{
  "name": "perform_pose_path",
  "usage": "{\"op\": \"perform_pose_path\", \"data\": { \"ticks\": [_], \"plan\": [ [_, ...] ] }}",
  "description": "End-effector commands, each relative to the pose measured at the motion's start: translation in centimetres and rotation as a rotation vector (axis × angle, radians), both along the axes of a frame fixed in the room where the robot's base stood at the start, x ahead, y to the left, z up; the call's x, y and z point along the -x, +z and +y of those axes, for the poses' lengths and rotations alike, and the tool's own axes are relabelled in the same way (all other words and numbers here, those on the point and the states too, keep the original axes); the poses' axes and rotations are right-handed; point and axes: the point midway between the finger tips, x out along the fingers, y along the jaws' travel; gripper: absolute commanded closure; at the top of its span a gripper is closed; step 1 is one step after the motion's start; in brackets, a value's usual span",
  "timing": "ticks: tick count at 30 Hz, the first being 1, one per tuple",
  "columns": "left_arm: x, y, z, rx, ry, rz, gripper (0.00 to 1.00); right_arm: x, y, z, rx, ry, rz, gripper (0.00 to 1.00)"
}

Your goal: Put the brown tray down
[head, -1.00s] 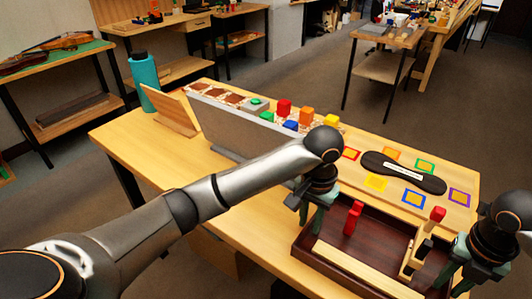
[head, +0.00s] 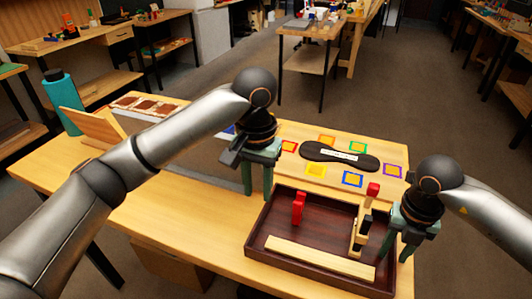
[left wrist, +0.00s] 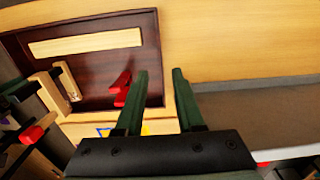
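The brown tray (head: 257,250) is level at the right end of the wooden table and appears to rest on it. It holds a light wood strip (head: 319,258), a red piece (head: 298,208) and a wooden clamp (head: 359,235) with a red end. My left gripper (head: 258,190) is at the tray's left wall. In the left wrist view its fingers (left wrist: 160,75) stand wide apart, one on each side of the rim, not touching it. My right gripper (head: 394,252) is at the tray's right wall, its fingers apart; its tips are partly hidden by the wall.
A grey panel, a wooden stand (head: 92,127) and a teal bottle (head: 62,103) are at the left. Bare table (head: 165,222) lies left of the tray.

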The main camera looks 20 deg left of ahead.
Motion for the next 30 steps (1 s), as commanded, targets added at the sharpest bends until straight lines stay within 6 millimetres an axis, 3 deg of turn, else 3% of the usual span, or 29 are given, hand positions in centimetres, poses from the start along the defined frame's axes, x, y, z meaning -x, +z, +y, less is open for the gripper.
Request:
{"op": "perform_pose_path", "data": {
  "ticks": [3, 11, 24, 30],
  "plan": [
    [0.0, 1.3, 0.0, -0.001, 0.0, -0.001, 0.63, 0.0, 0.0, 0.0, 0.0, 0.0, 0.0, 0.63],
    [0.0, 2.0, 0.0, 0.0, 0.001, 0.001, 0.63, -0.1, 1.1, 0.0, -0.001, 0.0, -0.003, 0.63],
    [0.0, 2.0, 0.0, 0.0, 0.0, 0.001, 0.63, -0.1, 9.8, 0.0, -0.001, 0.0, -0.004, 0.63],
    [0.0, 2.0, 0.0, 0.0, 0.0, 0.001, 0.63, 0.0, 11.7, 0.0, 0.0, -0.001, -0.001, 0.63]
  ]
}}
